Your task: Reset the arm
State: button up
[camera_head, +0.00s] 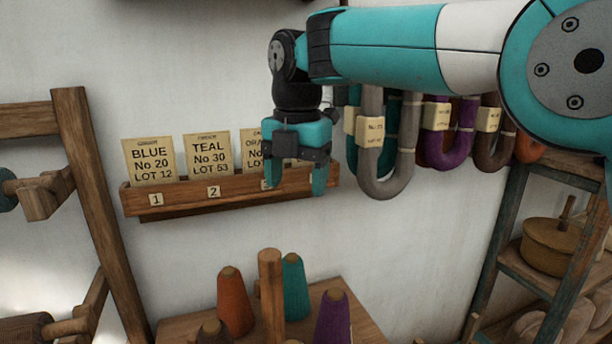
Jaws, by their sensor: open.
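My teal and white arm (390,45) reaches in from the upper right. Its end bends down, and my gripper (297,188) hangs pointing downward, with its two teal fingers apart and nothing visible between them. In the picture it is in front of the right part of the wooden card rack (190,200). It hides part of the cards and number tags there. I cannot tell how far the gripper stands from the rack.
Yarn hanks (381,188) hang at right. Cones (234,302) stand on a wooden stand below. A shelf (540,270) is at right, a wooden frame (95,190) at left.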

jog(key=s+d+f+m+y+b, duration=0.2)
jog(key=s+d+f+m, duration=0.5)
jog(key=s+m, duration=0.5)
jog(key=s+d+f+m+y+b, duration=0.1)
jog(key=s+d+f+m, duration=0.5)
jog(key=s+d+m, duration=0.6)
jog(key=shift+s+f+m+y+b, duration=0.4)
jog(key=shift+s+b, duration=0.3)
jog(key=shift+b, duration=0.2)
